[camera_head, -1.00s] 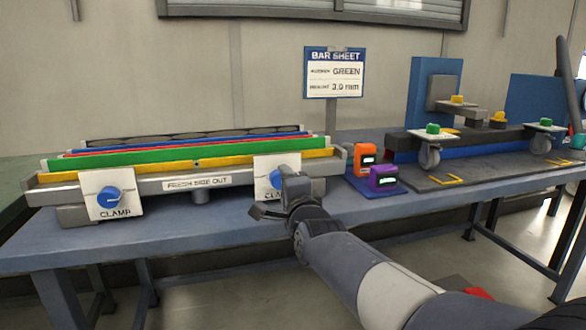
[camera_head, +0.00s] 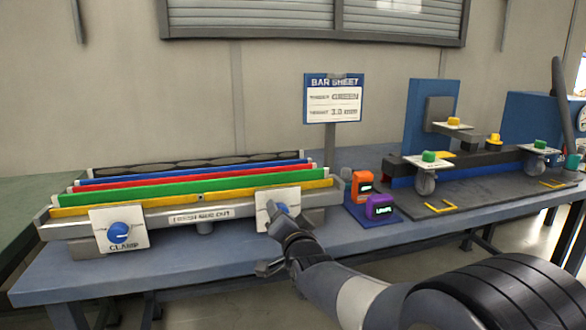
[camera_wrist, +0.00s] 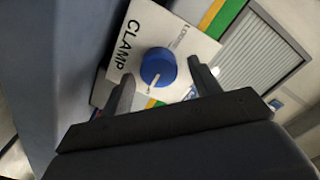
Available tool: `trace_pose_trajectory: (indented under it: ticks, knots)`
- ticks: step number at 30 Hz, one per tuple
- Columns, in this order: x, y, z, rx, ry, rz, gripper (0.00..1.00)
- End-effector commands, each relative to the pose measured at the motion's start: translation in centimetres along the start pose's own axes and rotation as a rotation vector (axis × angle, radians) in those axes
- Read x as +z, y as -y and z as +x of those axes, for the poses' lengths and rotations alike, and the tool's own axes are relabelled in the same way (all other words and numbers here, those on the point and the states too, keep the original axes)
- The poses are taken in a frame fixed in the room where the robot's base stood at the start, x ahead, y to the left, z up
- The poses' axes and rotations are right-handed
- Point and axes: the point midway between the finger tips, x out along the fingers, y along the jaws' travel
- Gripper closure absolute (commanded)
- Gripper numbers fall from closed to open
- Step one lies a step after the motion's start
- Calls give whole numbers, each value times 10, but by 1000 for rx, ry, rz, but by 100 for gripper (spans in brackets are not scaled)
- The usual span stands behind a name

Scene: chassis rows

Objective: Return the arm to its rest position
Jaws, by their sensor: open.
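My gripper (camera_head: 272,240) is in front of the right clamp plate (camera_head: 268,207) of the bar fixture, at the front of the table. In the wrist view my gripper (camera_wrist: 160,82) is open, its two fingers apart with nothing between them. The blue clamp knob (camera_wrist: 158,67) shows beyond the fingers, on the white plate marked CLAMP (camera_wrist: 130,45). I cannot tell whether a finger touches the plate. In the head view the gripper hides part of this right knob. My arm reaches in from the lower right.
The left clamp knob (camera_head: 119,233) is on the fixture's other end. Coloured bars (camera_head: 170,188) lie behind. An orange device (camera_head: 362,186) and a purple device (camera_head: 379,207) stand right of my gripper. A bar sheet sign (camera_head: 333,104) stands behind. Caster parts (camera_head: 426,180) sit farther right.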

Motion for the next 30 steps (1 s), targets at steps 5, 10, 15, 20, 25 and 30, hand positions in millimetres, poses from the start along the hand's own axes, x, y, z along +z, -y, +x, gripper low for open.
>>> trace_pose_trajectory:
  ticks: [5, 10, 15, 20, 25, 30]
  knots:
    - [-3, 4, 0, 2, 3, -149, 41]
    - [-3, 4, 0, 1, 3, -291, 41]
    - [-2, 5, 0, 1, 4, -429, 41]
    - [-2, 5, 0, 1, 3, -554, 41]
    - [-2, 6, 0, 1, 3, -680, 41]
    - [-2, 6, 0, 1, 3, -802, 41]
